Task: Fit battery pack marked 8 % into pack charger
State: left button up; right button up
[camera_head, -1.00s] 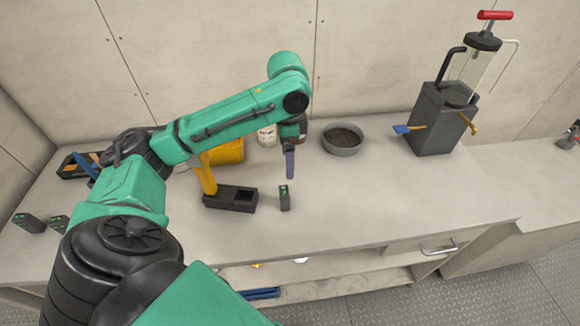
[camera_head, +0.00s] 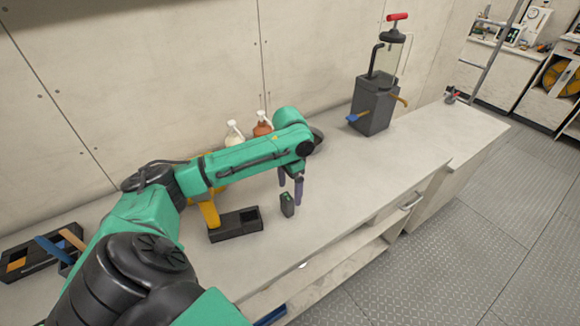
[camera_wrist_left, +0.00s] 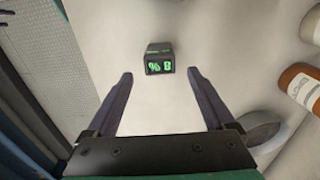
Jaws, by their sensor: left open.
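The battery pack (camera_head: 287,204) is a small dark block standing on the counter. In the left wrist view, the pack (camera_wrist_left: 159,58) has a green display reading 8 %, upside down. My left gripper (camera_head: 291,192) is open and empty, with its two purple fingers pointing down close to the pack. In the left wrist view, the pack lies just beyond the fingertips (camera_wrist_left: 160,74), centred between them. A black block with a square well (camera_head: 250,216), which looks like the pack charger, sits left of the pack. My right gripper is out of view.
A yellow upright piece (camera_head: 210,214) stands at the black block. Bottles (camera_head: 234,133) stand behind my arm. A dark pump device (camera_head: 373,105) stands further right. A black tray (camera_head: 38,256) is at far left. The counter (camera_head: 375,170) right of the pack is clear.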

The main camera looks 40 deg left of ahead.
aim_at(287, 205)
pick_arm(q)
jog(key=f, duration=0.2)
jog(key=f+p, duration=0.1)
jog(key=f, duration=0.1)
jog(key=s+f, duration=0.1)
jog(key=f, duration=0.1)
jog(key=shift+s+a+f+p, duration=0.1)
jog(key=shift+a+f+p, duration=0.05)
jog(key=shift+f+p, duration=0.2)
jog(key=shift+f, duration=0.3)
jog(key=shift+w, duration=0.2)
grip_shut()
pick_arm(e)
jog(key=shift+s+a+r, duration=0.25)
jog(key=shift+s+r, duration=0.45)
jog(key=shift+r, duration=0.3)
